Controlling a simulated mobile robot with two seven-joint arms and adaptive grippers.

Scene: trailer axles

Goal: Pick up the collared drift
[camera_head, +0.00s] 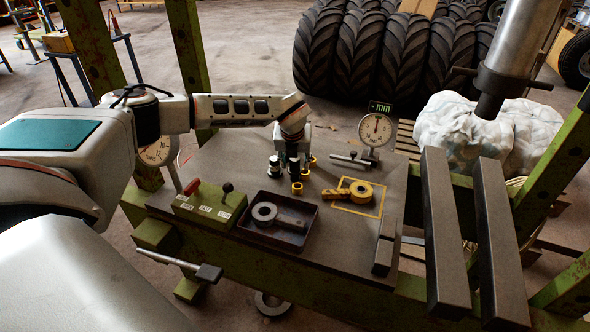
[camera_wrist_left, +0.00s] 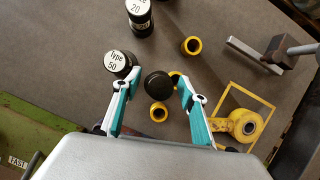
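A black round-topped piece (camera_wrist_left: 158,84) stands between the fingers of my left gripper (camera_wrist_left: 155,80) in the left wrist view; it may be the collared drift, but its collar cannot be made out from above. In the head view this dark upright piece (camera_head: 295,167) is just below my left gripper (camera_head: 293,150). The fingers are open, one on each side, with gaps visible. A black cylinder with a white "Type 50" top (camera_wrist_left: 118,63) stands close by the left finger. Another cylinder marked "20" (camera_wrist_left: 139,16) is farther back. My right gripper is not in view.
Several yellow rings (camera_wrist_left: 192,46) stand around the piece. A dark tray (camera_head: 268,241) with a ring and a dark bar, a green lever box (camera_head: 209,203), a yellow handled tool (camera_head: 361,192) and a dial gauge (camera_head: 376,130) share the bench. Two steel bars (camera_head: 440,235) are at right.

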